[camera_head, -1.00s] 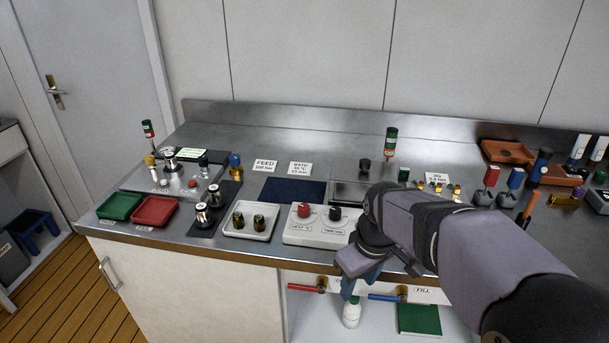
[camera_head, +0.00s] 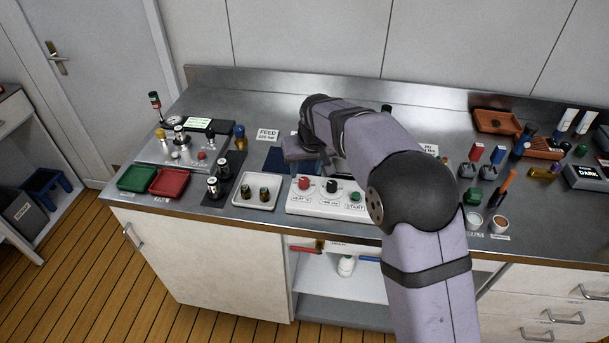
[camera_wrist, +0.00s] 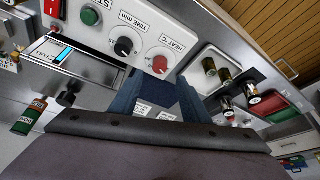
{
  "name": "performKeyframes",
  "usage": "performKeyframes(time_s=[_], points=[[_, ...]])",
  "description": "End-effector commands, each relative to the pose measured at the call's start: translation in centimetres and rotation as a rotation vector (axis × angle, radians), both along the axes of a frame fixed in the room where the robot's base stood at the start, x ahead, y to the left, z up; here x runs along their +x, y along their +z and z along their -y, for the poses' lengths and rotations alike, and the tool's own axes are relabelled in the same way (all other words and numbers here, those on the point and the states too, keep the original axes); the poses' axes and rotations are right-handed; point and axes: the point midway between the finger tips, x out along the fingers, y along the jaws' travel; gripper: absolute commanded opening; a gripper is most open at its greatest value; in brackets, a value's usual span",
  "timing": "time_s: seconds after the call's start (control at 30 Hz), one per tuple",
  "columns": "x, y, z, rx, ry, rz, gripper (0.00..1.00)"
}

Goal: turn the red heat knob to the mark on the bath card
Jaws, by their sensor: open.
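The red heat knob (camera_head: 304,184) sits on the left of the white control panel (camera_head: 318,208), left of the black time knob (camera_head: 331,185). In the wrist view the red knob (camera_wrist: 160,64) shows upside down, beside the HEAT label; its exact setting is too small to read. My gripper (camera_head: 303,165) is over the bench just behind the panel, apart from the knob. In the wrist view its blue fingers are spread and empty (camera_wrist: 157,92). My arm hides the bath card in the head view; two small white cards show between the fingers, one likely the bath card (camera_wrist: 143,108).
A green start button (camera_head: 355,196) is on the panel's right. A white tray with vials (camera_head: 255,203) stands left of the panel. The FEED card (camera_head: 267,134) and a dark blue mat (camera_head: 281,160) lie behind. Green and red trays (camera_head: 168,182) are farther left.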

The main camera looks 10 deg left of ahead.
Motion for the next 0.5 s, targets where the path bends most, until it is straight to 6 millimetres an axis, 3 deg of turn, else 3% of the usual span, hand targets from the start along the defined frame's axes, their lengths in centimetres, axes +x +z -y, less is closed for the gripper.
performKeyframes(time_s=[0.5], points=[[2.0, -5.2, -0.8, -0.001, 0.001, -0.002, 0.42]])
